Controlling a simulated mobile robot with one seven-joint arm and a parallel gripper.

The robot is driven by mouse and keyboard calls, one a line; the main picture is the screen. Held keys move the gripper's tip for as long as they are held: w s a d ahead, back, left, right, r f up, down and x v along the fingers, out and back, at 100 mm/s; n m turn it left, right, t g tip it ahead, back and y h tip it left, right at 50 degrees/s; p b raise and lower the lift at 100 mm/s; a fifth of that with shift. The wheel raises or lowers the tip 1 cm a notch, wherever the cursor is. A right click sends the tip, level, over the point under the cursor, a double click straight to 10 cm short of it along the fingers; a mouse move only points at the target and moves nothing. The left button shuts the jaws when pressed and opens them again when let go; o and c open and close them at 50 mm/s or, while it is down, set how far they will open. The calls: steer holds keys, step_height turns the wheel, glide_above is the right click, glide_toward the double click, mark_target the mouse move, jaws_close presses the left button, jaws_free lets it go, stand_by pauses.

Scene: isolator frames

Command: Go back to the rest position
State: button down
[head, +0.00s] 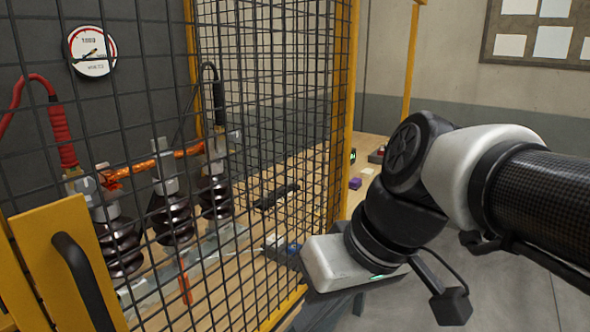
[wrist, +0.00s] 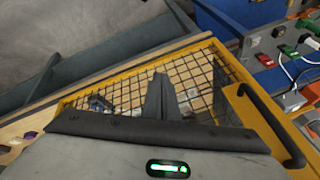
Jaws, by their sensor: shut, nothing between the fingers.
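My gripper shows in the wrist view (wrist: 158,82) as two dark fingers together, with nothing between them. In the head view its pale hand (head: 335,264) hangs at the end of my arm, on the near side of the mesh cage (head: 290,110); its fingers are not clear there. In the wrist view the fingers point toward a yellow-framed mesh panel (wrist: 222,62). I cannot tell how far apart they are.
A yellow door with a black handle (head: 85,280) stands at the left. Behind the mesh are brown insulators (head: 172,218) and a round gauge (head: 92,52). A wooden bench (head: 365,150) lies beyond. Floor at the lower right looks clear. Colored switches (wrist: 290,50) show in the wrist view.

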steer(key=d+f+m+t+h, duration=0.3)
steer(key=d+m+h, duration=0.2)
steer(key=d, duration=0.7)
step_height(320, 180, up, 22)
steer(key=p, duration=2.2)
steer(key=shift+w, duration=0.1)
